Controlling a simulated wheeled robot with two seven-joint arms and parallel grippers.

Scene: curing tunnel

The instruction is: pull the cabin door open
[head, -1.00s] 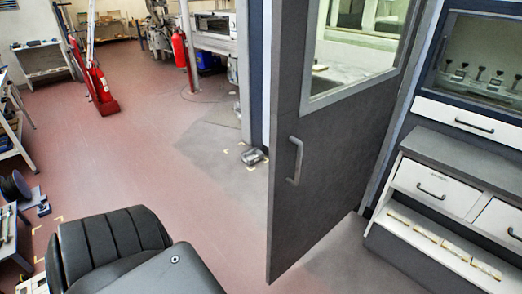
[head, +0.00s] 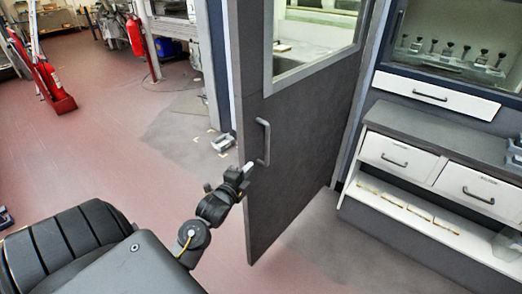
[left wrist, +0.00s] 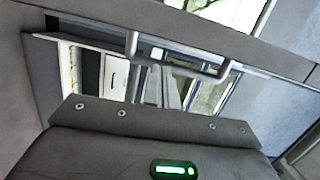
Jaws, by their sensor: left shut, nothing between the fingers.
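The cabin door (head: 300,130) is a dark grey panel with a window in its upper part. Its left edge stands clear of the blue post, with floor showing beside it. The grey bar handle (head: 266,142) is upright near that edge. My left gripper (head: 248,167) is shut and empty, its tips close to the handle's lower end. I cannot tell whether they touch. In the left wrist view the handle (left wrist: 180,66) spans the upper middle, apart from the dark gripper body at the bottom. My right gripper is not in view.
A white drawer unit (head: 385,152) with a grey top stands right of the door. A blue post (head: 218,70) is behind the door's left edge. A small grey object (head: 222,142) lies on the floor. Red floor at left is open, with a red stand (head: 55,90) farther back.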

